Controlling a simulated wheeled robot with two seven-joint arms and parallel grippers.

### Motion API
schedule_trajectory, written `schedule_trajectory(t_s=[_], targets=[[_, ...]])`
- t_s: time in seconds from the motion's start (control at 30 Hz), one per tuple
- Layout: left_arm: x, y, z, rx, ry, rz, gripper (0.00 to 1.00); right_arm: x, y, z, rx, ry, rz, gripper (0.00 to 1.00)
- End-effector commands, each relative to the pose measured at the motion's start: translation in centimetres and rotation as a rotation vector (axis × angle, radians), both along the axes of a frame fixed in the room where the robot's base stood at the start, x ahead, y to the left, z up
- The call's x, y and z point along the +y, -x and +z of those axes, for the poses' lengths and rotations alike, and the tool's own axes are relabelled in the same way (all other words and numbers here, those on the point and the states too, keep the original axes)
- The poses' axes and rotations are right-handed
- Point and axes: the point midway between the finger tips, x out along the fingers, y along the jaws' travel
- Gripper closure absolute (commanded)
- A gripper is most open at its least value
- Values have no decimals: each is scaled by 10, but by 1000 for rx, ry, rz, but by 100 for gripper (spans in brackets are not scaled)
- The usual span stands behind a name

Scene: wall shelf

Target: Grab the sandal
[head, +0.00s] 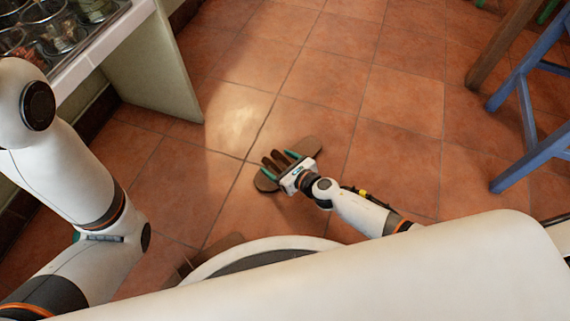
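A brown sandal (308,146) lies on the tiled floor, near the middle of the head view. My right gripper (280,164) is right over it, reaching in from the lower right. Its two green-tipped fingers are spread apart, with the sandal's dark brown straps showing between them. Whether the fingers touch the straps cannot be told. The gripper body hides part of the sandal's near side.
A counter (105,45) with metal trays of jars stands at the upper left, on a pale side panel (155,75). A blue stool (530,110) and a wooden leg (500,45) stand at the right. The floor between is clear.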

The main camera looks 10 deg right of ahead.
Motion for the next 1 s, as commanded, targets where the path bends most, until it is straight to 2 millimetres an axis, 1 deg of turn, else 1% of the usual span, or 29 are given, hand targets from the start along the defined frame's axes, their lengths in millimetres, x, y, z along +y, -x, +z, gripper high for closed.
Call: schedule_trajectory(t_s=[0.03, 0.2, 0.23, 0.27, 0.47, 0.57, 0.67, 0.87, 0.9, 1.0], targets=[[0, 0, 0, 0, 0, 0, 63, 0, 0, 0, 0, 0, 0, 31], [0, 0, 0, 0, 0, 0, 63, 0, 0, 0, 0, 0, 0, 59], [0, 0, 0, 1, 0, 0, 63, 0, 0, 0, 0, 0, 0, 63], [0, 0, 0, 0, 0, 0, 63, 0, 0, 0, -1, 0, 0, 65], [0, 0, 1, 1, 0, 0, 63, 0, 0, 1, -1, 0, 0, 65], [0, 0, 7, 1, 0, 0, 63, 0, 0, 7, -1, 0, 0, 65], [0, -1, 20, 2, 0, 0, 63, 0, 0, 21, -1, 0, 0, 65], [0, -1, 56, 3, 0, 1, 63, -1, 0, 59, -2, 1, 0, 65], [0, 2, 64, -6, 1, 0, 63, -1, 0, 66, -2, 1, 1, 65], [1, -20, 60, 61, 3, 0, 63, 0, 0, 82, -1, -1, 1, 65]])
